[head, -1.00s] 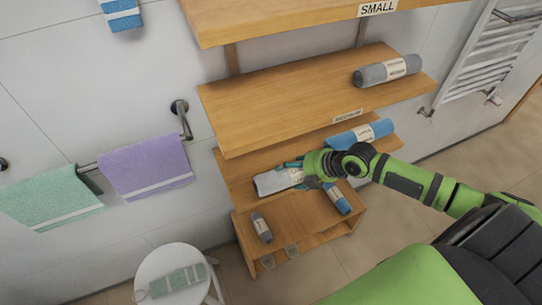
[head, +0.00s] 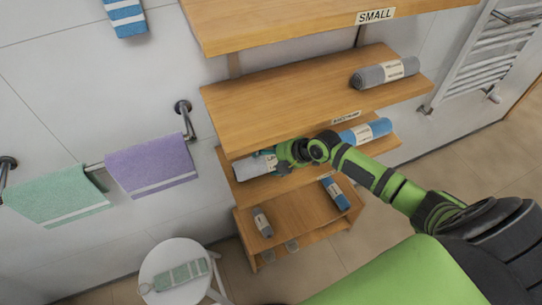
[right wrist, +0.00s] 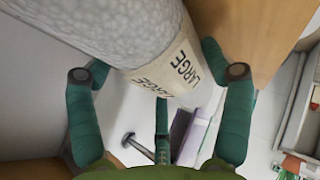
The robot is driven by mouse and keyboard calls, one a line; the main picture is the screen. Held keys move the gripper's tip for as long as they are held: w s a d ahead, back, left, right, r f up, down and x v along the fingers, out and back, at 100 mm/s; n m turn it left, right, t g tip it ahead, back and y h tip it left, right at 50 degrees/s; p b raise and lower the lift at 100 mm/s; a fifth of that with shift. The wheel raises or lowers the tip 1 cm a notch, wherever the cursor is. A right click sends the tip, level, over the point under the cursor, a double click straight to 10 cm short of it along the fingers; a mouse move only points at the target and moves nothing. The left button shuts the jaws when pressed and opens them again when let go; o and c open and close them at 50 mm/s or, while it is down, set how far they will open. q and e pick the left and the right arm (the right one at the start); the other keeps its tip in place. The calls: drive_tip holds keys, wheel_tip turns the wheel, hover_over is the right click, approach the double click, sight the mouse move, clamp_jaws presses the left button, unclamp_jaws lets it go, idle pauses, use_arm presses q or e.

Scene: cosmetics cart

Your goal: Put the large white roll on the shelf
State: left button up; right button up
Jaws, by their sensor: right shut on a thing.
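The large white roll (head: 252,167) is pale grey-white with a cream band; it also shows in the right wrist view (right wrist: 95,28), where the band reads LARGE. My right gripper (head: 283,158) is shut on the roll near its banded end; its green fingers show around the band in the right wrist view (right wrist: 160,95). The roll is at the left part of the lower wall shelf (head: 243,193), beneath the MEDIUM shelf (head: 285,100). I cannot tell whether it touches the board. My left gripper is not in view.
A blue roll (head: 366,132) lies at the right end of the same lower shelf. A grey roll (head: 384,72) lies on the MEDIUM shelf. A low wooden unit (head: 295,212) below holds a small grey roll (head: 262,222) and a blue roll (head: 336,194). A white stool (head: 160,259) stands at the left.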

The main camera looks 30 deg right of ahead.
sight(273, 158)
drive_tip(key=o, duration=1.5)
drive_tip(key=shift+c, duration=0.2)
drive_tip(key=shift+r, duration=0.1)
drive_tip(key=v, duration=0.5)
drive_tip(key=shift+b, duration=0.4)
drive_tip(key=s+d+b, duration=0.1)
drive_tip(key=s+d, duration=0.5)
drive_tip(key=s, duration=0.4)
drive_tip(key=shift+s, duration=0.1)
